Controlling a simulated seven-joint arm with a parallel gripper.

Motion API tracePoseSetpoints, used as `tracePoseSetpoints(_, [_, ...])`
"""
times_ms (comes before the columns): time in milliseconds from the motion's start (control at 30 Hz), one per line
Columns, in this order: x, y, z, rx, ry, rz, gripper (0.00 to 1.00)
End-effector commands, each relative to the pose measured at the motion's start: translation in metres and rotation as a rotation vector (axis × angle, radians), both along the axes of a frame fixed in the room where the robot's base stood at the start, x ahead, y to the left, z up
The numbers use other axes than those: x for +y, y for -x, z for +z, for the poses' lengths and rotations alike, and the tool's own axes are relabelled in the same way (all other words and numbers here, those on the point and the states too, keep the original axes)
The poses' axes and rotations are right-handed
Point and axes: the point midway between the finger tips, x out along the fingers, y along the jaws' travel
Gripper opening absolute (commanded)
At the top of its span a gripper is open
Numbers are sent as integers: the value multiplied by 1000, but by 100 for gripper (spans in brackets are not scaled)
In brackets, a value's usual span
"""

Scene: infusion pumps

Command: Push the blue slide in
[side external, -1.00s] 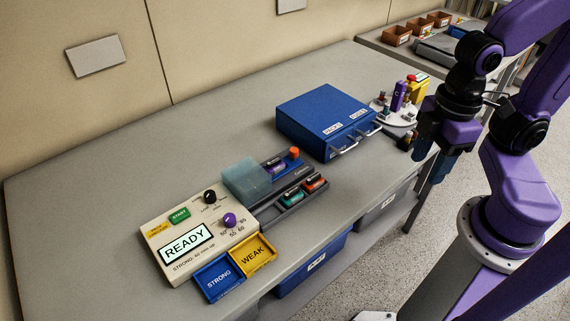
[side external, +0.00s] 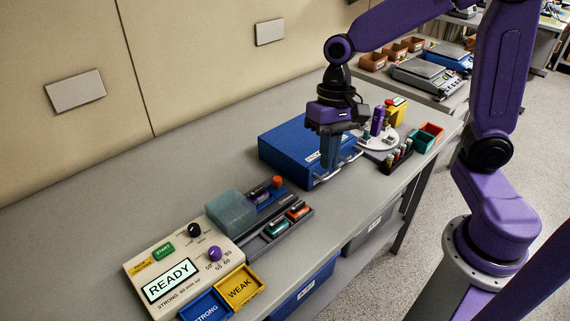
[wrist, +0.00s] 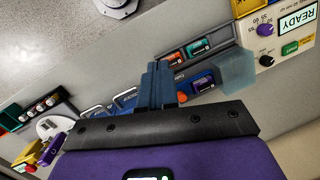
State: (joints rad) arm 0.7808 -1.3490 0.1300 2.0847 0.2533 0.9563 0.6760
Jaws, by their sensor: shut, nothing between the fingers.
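The blue slide (side external: 280,192) sits out to the right of a translucent teal cover (side external: 231,210), beside the cream pump (side external: 185,262). It carries a dark cartridge (side external: 261,197) and has an orange knob (side external: 277,181) at its outer end. The knob also shows in the wrist view (wrist: 181,97), close to the fingers, which partly hide that area. My gripper (side external: 328,172) is shut and empty, pointing down at the front of the blue drawer cabinet (side external: 290,148), to the right of the slide and apart from it. The fingers also show in the wrist view (wrist: 153,72).
A grey rack (side external: 270,239) with green and red cartridges lies in front of the slide. Blue and yellow trays (side external: 238,286) sit before the pump. The cabinet's metal handles (side external: 349,157) stick out near my fingers. A round stand (side external: 378,137) is behind right.

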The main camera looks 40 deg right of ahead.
Motion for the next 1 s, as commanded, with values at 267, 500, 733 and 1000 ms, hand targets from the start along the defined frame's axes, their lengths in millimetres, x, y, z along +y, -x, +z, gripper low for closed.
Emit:
tracePoseSetpoints(267, [-29,-105,-20,160,-41,-715,0])
tracePoseSetpoints(500, [-56,-150,-32,246,-72,-1047,0])
tracePoseSetpoints(733, [-55,-154,-45,259,-75,-1090,0])
tracePoseSetpoints(1000, [-39,-150,-86,260,-73,-1087,0])
